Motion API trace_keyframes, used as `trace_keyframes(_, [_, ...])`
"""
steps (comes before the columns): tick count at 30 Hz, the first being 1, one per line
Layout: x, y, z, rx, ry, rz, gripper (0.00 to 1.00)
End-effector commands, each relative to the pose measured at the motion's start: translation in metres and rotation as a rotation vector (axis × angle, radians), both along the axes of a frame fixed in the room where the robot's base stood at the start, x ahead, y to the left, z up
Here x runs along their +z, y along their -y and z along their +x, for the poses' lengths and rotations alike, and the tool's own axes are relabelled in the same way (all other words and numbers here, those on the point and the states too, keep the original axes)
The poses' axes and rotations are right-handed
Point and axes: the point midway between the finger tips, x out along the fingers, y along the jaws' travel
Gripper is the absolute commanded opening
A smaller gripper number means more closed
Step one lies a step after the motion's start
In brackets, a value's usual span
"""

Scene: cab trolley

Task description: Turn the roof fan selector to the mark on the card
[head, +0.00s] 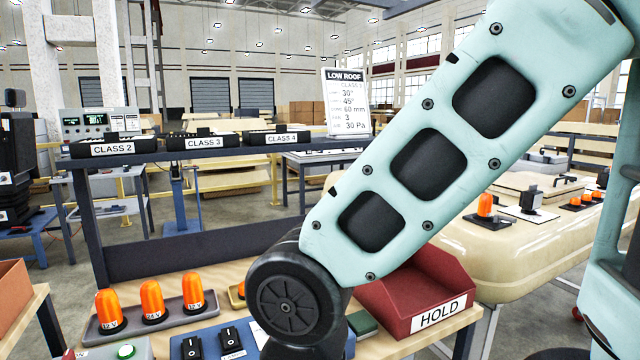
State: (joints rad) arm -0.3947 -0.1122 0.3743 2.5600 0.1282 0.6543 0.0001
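The white LOW ROOF card (346,108) stands upright behind the bench. I cannot pick out a roof fan selector. A cream roof shell (515,250) stands at the right, partly hidden by my arm. It carries an orange beacon (486,205) on a dark plate and a small black device (531,199) on a white plate. My arm crosses the middle of the view, and my gripper is not in view.
The bench front holds a grey tray (175,322) of orange beacons, a blue panel (207,336) with black switches and a red HOLD bin (425,292). A shelf (220,150) behind bears black CLASS 2, 3 and 4 trays.

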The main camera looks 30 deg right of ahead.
Motion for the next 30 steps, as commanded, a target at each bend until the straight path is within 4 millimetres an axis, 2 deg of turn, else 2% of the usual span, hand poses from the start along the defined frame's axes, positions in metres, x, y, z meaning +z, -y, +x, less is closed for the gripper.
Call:
trace_keyframes(25, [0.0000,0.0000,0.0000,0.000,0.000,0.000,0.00])
trace_keyframes(26, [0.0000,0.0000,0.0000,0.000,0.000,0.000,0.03])
trace_keyframes(29, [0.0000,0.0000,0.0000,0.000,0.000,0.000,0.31])
trace_keyframes(30, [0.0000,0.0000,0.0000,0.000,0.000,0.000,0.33])
